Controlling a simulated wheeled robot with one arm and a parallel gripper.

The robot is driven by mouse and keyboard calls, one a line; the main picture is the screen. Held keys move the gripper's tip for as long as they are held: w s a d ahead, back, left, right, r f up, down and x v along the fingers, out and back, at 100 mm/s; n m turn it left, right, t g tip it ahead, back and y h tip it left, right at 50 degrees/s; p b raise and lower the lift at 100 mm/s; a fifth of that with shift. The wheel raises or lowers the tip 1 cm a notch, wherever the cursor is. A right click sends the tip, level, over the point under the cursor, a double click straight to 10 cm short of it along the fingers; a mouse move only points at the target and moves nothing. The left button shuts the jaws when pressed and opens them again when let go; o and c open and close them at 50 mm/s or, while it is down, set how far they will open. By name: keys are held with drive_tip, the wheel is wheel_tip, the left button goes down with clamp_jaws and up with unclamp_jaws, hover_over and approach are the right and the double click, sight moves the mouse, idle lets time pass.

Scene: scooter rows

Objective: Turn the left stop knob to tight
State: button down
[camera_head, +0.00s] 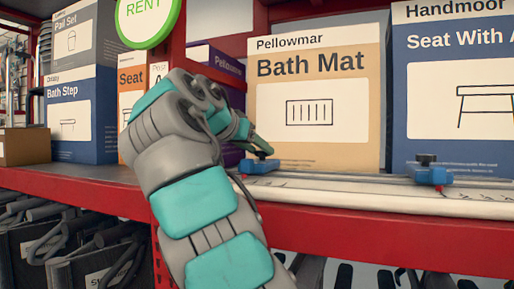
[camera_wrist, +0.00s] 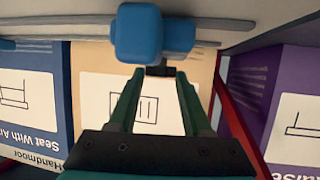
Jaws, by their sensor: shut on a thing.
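The left stop (camera_head: 258,167) is a small blue block on the rail along the shelf's front edge, with a dark knob (camera_head: 262,154) on top. My gripper (camera_head: 259,147) reaches down to this knob from the left. The wrist view looks upside down: the blue stop (camera_wrist: 138,35) is at the top, and the dark knob (camera_wrist: 160,71) sits between the fingertips of my gripper (camera_wrist: 158,75). The gripper is shut on the knob. The knob's marking and turn angle cannot be made out. The right stop (camera_head: 432,176), also blue with a black knob (camera_head: 426,159), stands apart on the rail.
The pale rail (camera_head: 340,190) carries a printed scale. Behind it stand a tan Bath Mat box (camera_head: 360,130), a blue Seat With Arms box (camera_head: 450,150) and purple boxes, partly hidden. The red shelf edge (camera_head: 400,240) runs below. A green RENT sign (camera_head: 146,10) hangs above my arm.

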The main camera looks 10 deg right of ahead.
drive_tip(key=shift+c, duration=1.7)
unclamp_jaws()
drive_tip(key=shift+s+r, duration=0.1)
drive_tip(key=p+v, duration=0.1)
drive_tip(key=v, duration=0.6)
drive_tip(key=shift+s+a+p, duration=0.2)
drive_tip(key=shift+s+p, duration=0.05)
drive_tip(key=shift+p, duration=0.15)
